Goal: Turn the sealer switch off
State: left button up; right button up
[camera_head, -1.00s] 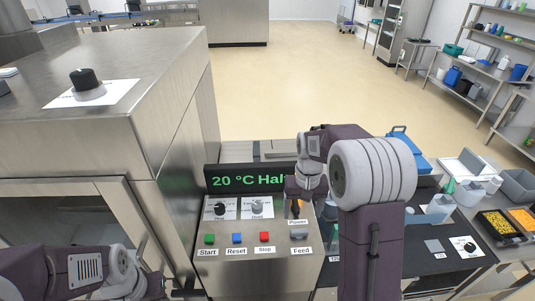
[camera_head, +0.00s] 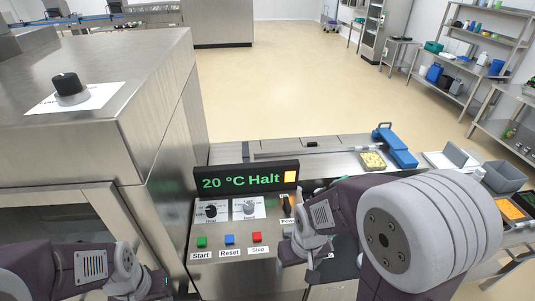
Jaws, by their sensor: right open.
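The sealer's panel (camera_head: 221,228) shows in the head view with a display (camera_head: 246,181) reading "20 °C Halt" and a lit yellow square at its right end. The black power switch (camera_head: 287,206) stands at the panel's right side above a partly hidden "Power" label. My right gripper (camera_head: 281,254) is open, just below the switch and right of the red Stop button (camera_head: 257,237); I cannot tell whether it touches the panel. My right arm hides the Feed control. My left gripper (camera_head: 160,284) is low at the left, and its fingers are mostly hidden.
Two knobs (camera_head: 210,209) (camera_head: 249,207), a green Start button (camera_head: 202,242) and a blue Reset button (camera_head: 229,240) sit on the panel. A large steel housing (camera_head: 150,110) stands at the left. A blue-handled device (camera_head: 396,147) and a filled tray (camera_head: 372,161) lie behind my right arm.

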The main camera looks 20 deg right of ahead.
aim_at(286, 206)
jog(key=z, duration=0.8)
